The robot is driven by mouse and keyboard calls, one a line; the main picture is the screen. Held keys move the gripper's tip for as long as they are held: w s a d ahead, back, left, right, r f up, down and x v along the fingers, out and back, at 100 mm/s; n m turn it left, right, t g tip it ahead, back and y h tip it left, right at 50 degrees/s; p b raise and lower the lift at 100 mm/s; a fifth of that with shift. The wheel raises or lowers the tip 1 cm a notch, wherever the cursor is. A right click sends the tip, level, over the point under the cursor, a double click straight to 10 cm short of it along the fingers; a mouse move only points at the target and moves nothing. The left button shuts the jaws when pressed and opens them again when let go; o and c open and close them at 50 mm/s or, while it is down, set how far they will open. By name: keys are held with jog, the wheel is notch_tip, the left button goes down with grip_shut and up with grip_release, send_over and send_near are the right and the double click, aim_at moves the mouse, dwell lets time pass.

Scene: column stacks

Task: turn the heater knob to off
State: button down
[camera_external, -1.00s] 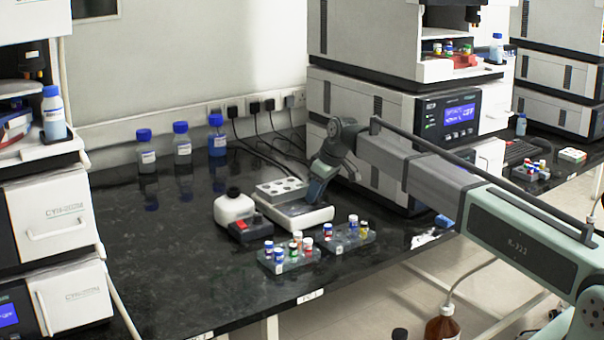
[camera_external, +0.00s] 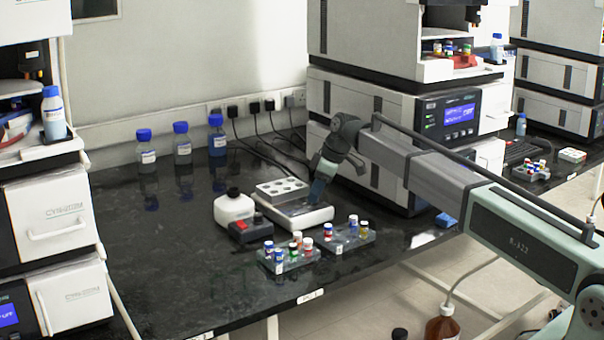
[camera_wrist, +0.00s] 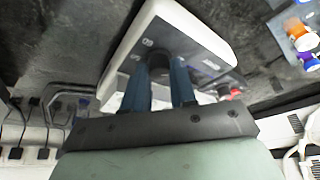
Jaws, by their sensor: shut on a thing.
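The heater (camera_external: 309,219) is a low white block with a grey top, standing on the black bench in the external view. A grey block with round holes (camera_external: 282,189) sits at its back. In the wrist view the heater's white casing (camera_wrist: 221,44) fills the middle, with printed marks on its grey face. The dark round knob (camera_wrist: 163,62) is between the fingers and partly hidden by them. My gripper (camera_wrist: 168,70) has two blue fingers shut on the knob. In the external view my gripper (camera_external: 316,192) reaches down onto the heater's right part.
Vial racks (camera_external: 290,258) (camera_external: 347,238) stand in front of the heater. A white bottle (camera_external: 234,207) and a dark box with a red part (camera_external: 249,229) are close on its left. A large instrument (camera_external: 395,125) stands behind my wrist. The bench's left middle is clear.

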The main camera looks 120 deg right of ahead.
jog(key=shift+a, duration=0.1)
jog(key=c, duration=0.9)
grip_release()
jog(key=v, duration=1.4)
jog(key=shift+w, duration=0.1)
